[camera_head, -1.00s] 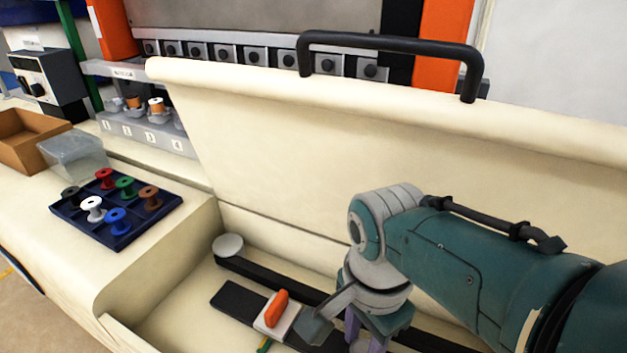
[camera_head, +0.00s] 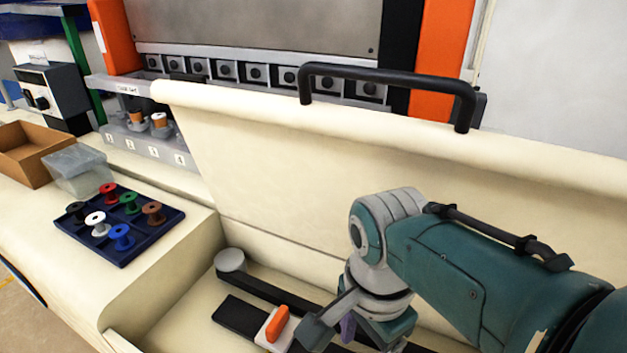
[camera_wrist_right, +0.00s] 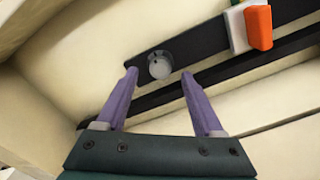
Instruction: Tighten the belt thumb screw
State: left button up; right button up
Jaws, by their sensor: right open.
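A round grey knob (camera_wrist_right: 159,66), which looks like the thumb screw, sits on a black plate (camera_wrist_right: 110,83) in the right wrist view. My right gripper (camera_wrist_right: 159,74) is open, its two purple fingertips on either side of the knob in the picture. I cannot tell whether they touch it. A black belt (camera_head: 275,292) runs from a grey roller (camera_head: 230,260) inside the cream housing. An orange lever on a white block (camera_head: 278,324) sits on the black plate. The knob is hidden behind my right arm in the head view. My left gripper is not in view.
The raised cream cover (camera_head: 400,150) with a black handle (camera_head: 390,75) stands behind my right arm. The housing's left wall is near the roller. A navy tray (camera_head: 150,245) of coloured spools, a clear bin (camera_head: 78,170) and a brown box (camera_head: 30,160) are at left.

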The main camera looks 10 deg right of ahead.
pick_arm(q)
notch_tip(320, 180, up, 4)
jog(key=p, duration=0.3)
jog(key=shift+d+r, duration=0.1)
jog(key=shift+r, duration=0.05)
pick_arm(e)
notch_tip(320, 180, up, 8)
jog(key=shift+f, duration=0.2)
jog(key=shift+d, duration=0.1)
